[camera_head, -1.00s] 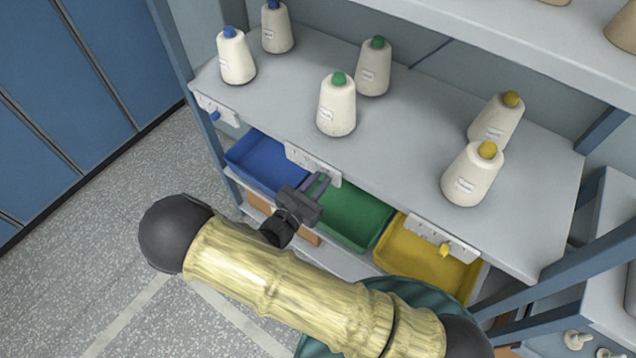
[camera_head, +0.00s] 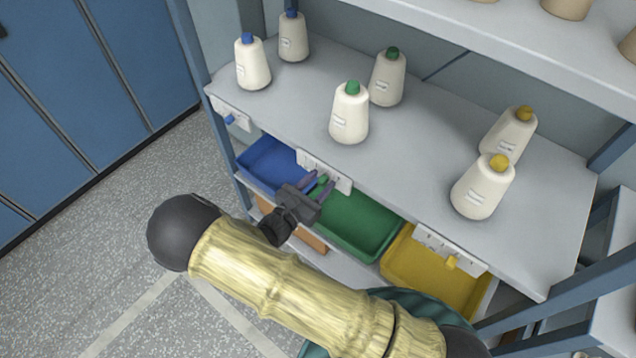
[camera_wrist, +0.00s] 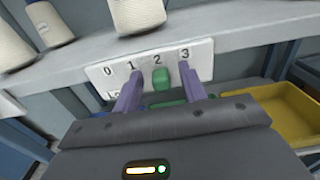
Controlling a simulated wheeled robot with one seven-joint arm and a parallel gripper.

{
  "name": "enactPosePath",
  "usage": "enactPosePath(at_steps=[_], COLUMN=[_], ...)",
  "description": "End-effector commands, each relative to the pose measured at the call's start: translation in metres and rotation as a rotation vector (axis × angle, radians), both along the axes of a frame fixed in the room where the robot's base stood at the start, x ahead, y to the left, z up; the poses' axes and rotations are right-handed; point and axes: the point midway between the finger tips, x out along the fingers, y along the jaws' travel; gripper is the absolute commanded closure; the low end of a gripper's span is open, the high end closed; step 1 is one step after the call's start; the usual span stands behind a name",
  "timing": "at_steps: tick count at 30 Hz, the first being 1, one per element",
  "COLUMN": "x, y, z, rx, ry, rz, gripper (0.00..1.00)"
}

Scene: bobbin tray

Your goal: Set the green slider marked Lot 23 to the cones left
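The green slider (camera_wrist: 160,80) is a small green knob on a white plate (camera_wrist: 205,58) numbered 0 to 3, just below the 2. Its lot label is mostly hidden behind my left finger. The plate also shows on the shelf's front edge in the head view (camera_head: 340,183). My gripper (camera_wrist: 160,72) is open, one finger on each side of the knob, with small gaps visible. It shows in the head view too (camera_head: 318,187). Two green-topped cones stand above on the shelf, a near one (camera_head: 349,118) and a far one (camera_head: 387,82).
A blue-knob plate (camera_head: 231,116) is at the left and a yellow-knob plate (camera_head: 450,250) at the right. Blue (camera_head: 262,160), green (camera_head: 355,226) and yellow (camera_head: 435,277) trays sit below. Two blue-topped and two yellow-topped cones stand on the shelf (camera_head: 420,125).

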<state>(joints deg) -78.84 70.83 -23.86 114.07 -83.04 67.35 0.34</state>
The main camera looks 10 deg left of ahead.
Motion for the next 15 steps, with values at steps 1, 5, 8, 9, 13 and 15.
enactPosePath(at_steps=[1,5,8,9,13,15], x=[0.000,-0.001,-0.005,-0.009,-0.025,-0.037], y=[0.000,0.001,0.003,0.005,0.014,0.020], z=[0.000,0.000,-0.001,-0.001,-0.002,-0.002], rx=[0.000,0.000,0.000,0.000,0.000,0.003], ry=[0.000,0.001,0.001,0.001,0.001,0.001], rz=[0.000,0.001,0.002,0.002,0.003,0.005], gripper=[0.58,0.58,0.58,0.58,0.58,0.58])
